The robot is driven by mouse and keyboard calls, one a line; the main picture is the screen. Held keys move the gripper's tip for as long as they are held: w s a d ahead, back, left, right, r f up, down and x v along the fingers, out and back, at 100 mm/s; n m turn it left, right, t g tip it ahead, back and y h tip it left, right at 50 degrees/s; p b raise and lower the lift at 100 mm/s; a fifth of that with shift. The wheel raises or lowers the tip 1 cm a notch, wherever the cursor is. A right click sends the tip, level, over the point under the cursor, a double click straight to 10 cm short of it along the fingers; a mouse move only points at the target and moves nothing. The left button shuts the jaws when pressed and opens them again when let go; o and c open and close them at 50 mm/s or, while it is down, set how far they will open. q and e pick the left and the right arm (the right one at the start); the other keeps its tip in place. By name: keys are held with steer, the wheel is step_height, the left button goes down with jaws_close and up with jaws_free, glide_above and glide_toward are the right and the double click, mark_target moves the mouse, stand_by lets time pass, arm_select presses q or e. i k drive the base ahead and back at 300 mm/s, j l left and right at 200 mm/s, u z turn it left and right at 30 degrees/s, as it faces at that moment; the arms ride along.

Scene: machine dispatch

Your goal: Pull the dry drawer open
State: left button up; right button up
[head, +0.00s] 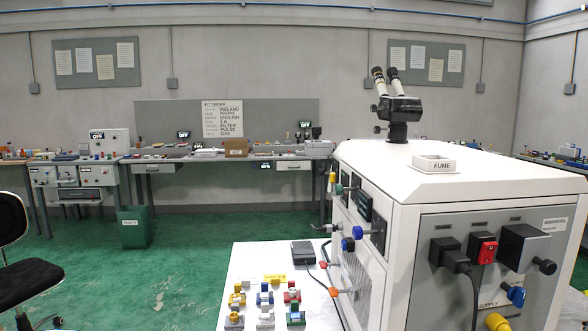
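No drawer with a readable "dry" label shows in the head view. Far across the room, white drawer-like units (98,175) sit at the left bench, with a grey drawer (80,194) below them. The long back bench has a pale drawer front (155,168) at its left and another (293,165) at its right. All of these look shut, but they are small and far away. Neither of my grippers is in view.
A large white machine cabinet (440,185) marked FUME fills the right foreground. A white table (262,262) with several coloured fittings stands beside it. A black chair (28,270) is at the left edge. A green bin (134,228) stands before the back bench. Green floor (180,270) between is clear.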

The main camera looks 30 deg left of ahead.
mark_target(292, 164)
steer(key=u, duration=0.75)
steer(key=j+u, duration=0.3)
steer(key=j, duration=0.15)
steer(key=i+j+u, duration=0.1)
steer(key=j+u, duration=0.2)
steer(key=j, duration=0.15)
steer(key=i+j+u, duration=0.1)
steer(key=j+u, duration=0.2)
steer(key=i+j+z, duration=0.25)
steer(key=i+j, duration=0.75)
steer(key=i+z, duration=0.1)
steer(key=i, duration=1.5)
steer(key=i+l+z, duration=0.15)
steer(key=i, duration=0.65)
steer(key=i+j, duration=0.15)
steer(key=i, duration=0.6)
steer(key=i+j+z, duration=0.15)
steer(key=i, duration=0.65)
